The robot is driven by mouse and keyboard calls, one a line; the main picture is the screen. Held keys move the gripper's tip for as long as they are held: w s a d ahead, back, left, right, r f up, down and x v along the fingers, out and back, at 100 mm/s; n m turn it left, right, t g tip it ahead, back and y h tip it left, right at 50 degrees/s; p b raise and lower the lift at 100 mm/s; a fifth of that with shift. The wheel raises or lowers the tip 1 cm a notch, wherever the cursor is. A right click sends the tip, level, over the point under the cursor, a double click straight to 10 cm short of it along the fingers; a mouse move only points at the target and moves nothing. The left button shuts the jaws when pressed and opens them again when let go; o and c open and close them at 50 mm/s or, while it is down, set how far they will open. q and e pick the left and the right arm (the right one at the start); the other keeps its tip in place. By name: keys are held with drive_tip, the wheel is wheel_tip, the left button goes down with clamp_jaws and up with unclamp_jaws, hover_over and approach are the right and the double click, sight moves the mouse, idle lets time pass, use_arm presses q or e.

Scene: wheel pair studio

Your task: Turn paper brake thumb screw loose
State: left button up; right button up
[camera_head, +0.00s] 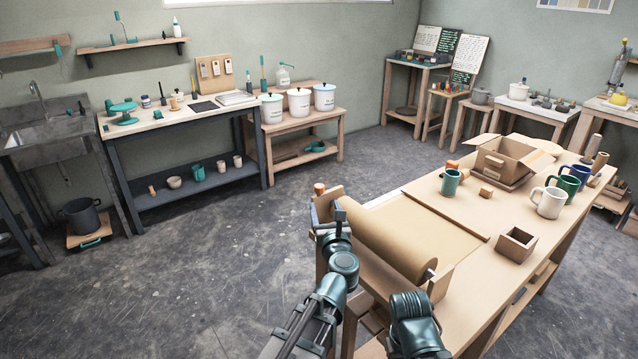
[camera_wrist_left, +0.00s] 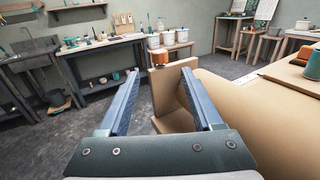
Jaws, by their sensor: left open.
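The paper brake thumb screw looks to be the small orange-brown knob (camera_head: 319,188) at the left end of the paper roll holder. It also shows in the left wrist view (camera_wrist_left: 183,35), at the top of the upright wooden end board (camera_wrist_left: 165,82). My left gripper (camera_head: 328,212) is open and empty, beside that end board. In the left wrist view its two fingers (camera_wrist_left: 160,72) point towards the board, with the knob beyond and above the tips. The brown paper roll (camera_head: 385,238) lies just right of the gripper. My right gripper does not show; only part of my right arm is in view.
The wooden packing table (camera_head: 480,262) carries an open cardboard box (camera_head: 512,158), a small wooden box (camera_head: 516,244), a teal cup (camera_head: 451,183) and several mugs, including a white one (camera_head: 549,202). The grey floor (camera_head: 235,250) left of the table is clear.

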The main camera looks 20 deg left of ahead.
sight(319, 185)
use_arm(q)
drive_tip(key=x, duration=1.3)
drive_tip(key=shift+w+a, duration=0.2)
drive_tip(key=shift+w, duration=0.2)
drive_tip(key=shift+c, duration=0.3)
clamp_jaws()
